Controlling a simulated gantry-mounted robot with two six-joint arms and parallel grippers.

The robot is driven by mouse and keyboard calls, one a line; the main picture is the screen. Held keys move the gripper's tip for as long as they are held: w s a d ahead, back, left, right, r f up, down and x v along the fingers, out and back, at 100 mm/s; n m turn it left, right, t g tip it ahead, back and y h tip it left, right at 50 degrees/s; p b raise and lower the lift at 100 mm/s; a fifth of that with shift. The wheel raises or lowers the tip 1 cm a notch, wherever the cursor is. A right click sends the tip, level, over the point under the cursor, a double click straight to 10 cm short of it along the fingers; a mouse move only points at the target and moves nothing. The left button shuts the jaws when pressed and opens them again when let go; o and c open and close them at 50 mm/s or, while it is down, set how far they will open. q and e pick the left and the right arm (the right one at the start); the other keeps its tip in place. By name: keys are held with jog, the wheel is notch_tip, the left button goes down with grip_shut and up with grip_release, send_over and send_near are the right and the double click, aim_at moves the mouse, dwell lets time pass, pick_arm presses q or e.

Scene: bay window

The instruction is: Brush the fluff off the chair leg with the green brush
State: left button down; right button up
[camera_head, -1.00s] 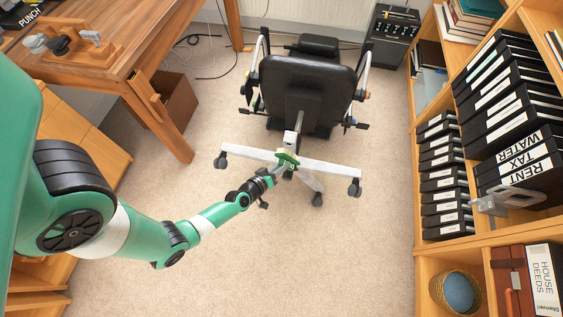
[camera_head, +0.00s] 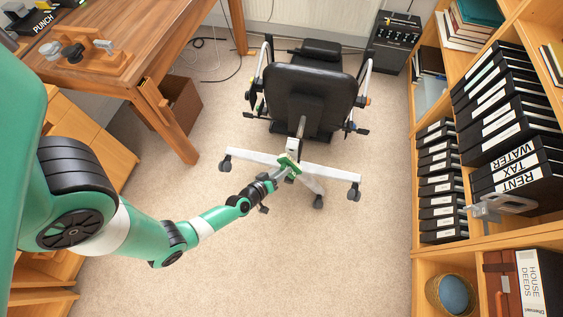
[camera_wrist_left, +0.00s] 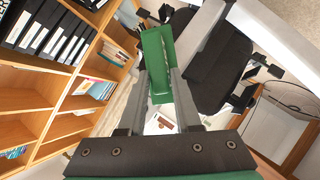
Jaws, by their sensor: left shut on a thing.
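The black office chair (camera_head: 309,95) stands on a white star base with legs (camera_head: 240,155) ending in dark castors. My left gripper (camera_head: 272,182) is shut on the green brush (camera_head: 288,165) at the base, just in front of the chair column. The brush overlaps the white legs in the head view; I cannot tell whether it touches them. In the left wrist view, the brush (camera_wrist_left: 157,65) is between the two grey fingers, beside a pale leg (camera_wrist_left: 203,30). I cannot make out any fluff. My right gripper is not in view.
A wooden desk (camera_head: 150,60) stands at left with a brown box (camera_head: 183,105) beneath it. Loose cables (camera_head: 210,70) lie behind. The carpet (camera_head: 330,260) in front is clear.

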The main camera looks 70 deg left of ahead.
pick_arm(q)
jog(key=d, duration=0.1)
jog(key=s+d+p, duration=0.1)
jog(key=d+p, duration=0.1)
jog(key=d, duration=0.1)
jog(key=shift+s, duration=0.35)
jog(key=shift+s+d+f, duration=0.1)
jog(key=shift+s+f, duration=0.1)
jog(key=shift+f, duration=0.05)
jog(key=d, duration=0.1)
jog(key=s+d+p, duration=0.1)
jog(key=shift+s+d+f, duration=0.3)
